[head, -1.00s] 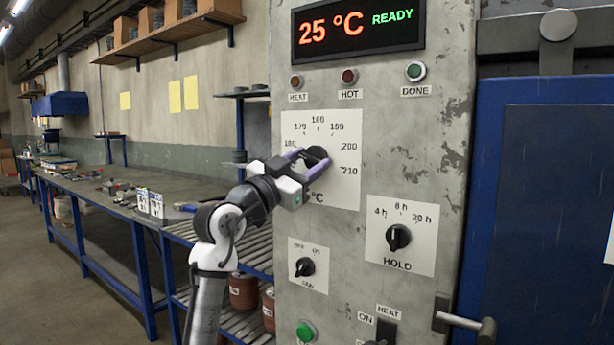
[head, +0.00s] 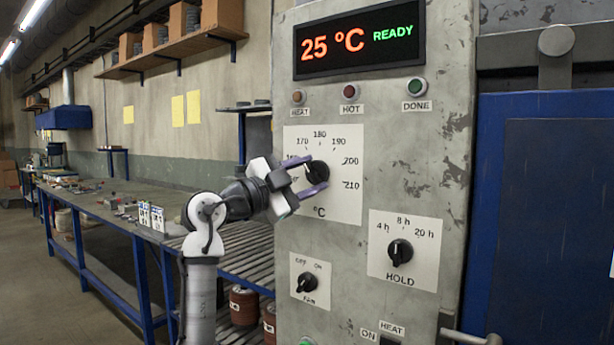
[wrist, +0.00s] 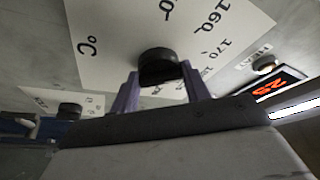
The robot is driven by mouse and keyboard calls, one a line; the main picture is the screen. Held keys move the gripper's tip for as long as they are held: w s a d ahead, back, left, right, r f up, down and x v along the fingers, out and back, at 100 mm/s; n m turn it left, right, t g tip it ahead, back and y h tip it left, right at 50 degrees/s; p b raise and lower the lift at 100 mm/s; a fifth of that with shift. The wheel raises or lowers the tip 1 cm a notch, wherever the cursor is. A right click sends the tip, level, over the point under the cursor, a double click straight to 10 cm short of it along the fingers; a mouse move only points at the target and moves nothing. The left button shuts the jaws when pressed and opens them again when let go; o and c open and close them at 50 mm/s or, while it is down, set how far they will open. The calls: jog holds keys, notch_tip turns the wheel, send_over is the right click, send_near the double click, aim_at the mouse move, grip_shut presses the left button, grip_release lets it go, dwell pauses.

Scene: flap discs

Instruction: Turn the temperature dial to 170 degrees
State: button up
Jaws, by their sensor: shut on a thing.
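The temperature dial (head: 318,172) is a black knob on a white plate (head: 345,205) marked with degrees, with 170, 180, 190, 200 and 210 readable. It also shows in the wrist view (wrist: 158,62), upright on its plate. My gripper (head: 312,175) reaches it from the left, with one purple finger at its upper left and one at its lower side. In the wrist view my gripper (wrist: 158,82) has a finger on each side of the knob, shut on it. The upper finger partly hides the 160 mark in the head view. I cannot tell clearly where the dial's pointer stands.
A display (head: 358,38) above reads 25 °C READY. The hold dial (head: 400,252) is below right and the fan dial (head: 307,282) below. A blue door (head: 545,200) is at the right. A workbench (head: 110,195) runs along the left wall.

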dwell(0.4)
jog(key=o, duration=1)
jog(key=shift+a, duration=0.1)
jog(key=b+v, duration=0.3)
jog(key=v, duration=1)
jog(key=shift+s+a+f, duration=0.15)
jog(key=shift+s+a, duration=0.1)
